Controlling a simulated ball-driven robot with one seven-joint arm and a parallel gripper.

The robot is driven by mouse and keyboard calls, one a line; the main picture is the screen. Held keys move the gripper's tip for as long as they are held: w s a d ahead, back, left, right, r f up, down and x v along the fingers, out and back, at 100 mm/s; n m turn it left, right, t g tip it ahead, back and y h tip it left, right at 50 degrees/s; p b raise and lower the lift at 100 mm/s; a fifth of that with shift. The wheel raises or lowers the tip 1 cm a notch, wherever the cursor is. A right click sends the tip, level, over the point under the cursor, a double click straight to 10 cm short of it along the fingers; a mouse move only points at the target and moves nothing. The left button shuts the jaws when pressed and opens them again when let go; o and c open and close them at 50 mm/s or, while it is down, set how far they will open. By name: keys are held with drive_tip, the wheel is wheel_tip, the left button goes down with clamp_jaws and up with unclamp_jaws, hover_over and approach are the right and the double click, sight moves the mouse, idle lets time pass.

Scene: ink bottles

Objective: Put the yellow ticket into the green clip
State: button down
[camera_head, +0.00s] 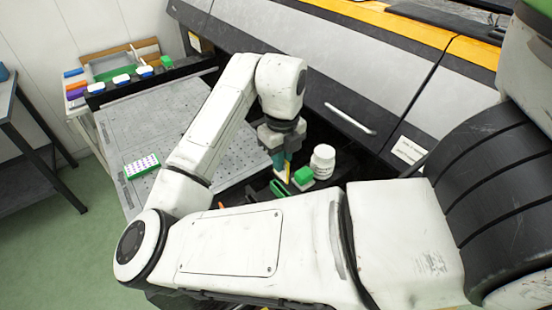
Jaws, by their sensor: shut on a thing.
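My gripper (284,168) points down near the middle of the picture. It is shut on the yellow ticket (287,174), of which a narrow upright strip shows at the fingertips. A green piece (278,188), which looks like the green clip, is just below and left of the ticket, partly hidden behind my arm. I cannot tell whether the ticket touches it.
A green-capped bottle (303,175) and a white bottle (323,161) stand close to the right of my gripper. A green and white rack (141,166) lies on the grey perforated table (130,115). Capped bottles (122,79) line a black rail at the back left. A large grey machine (370,80) stands behind.

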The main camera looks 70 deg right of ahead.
sight(281, 178)
drive_tip(key=shift+f+b, duration=1.6)
drive_tip(key=shift+f, duration=0.6)
drive_tip(key=shift+f+b, duration=1.2)
drive_tip(key=shift+f, duration=0.05)
idle(0.5)
drive_tip(key=c, duration=1.1)
unclamp_jaws()
wheel_tip(281, 178, up, 11)
drive_tip(key=shift+f, duration=0.1)
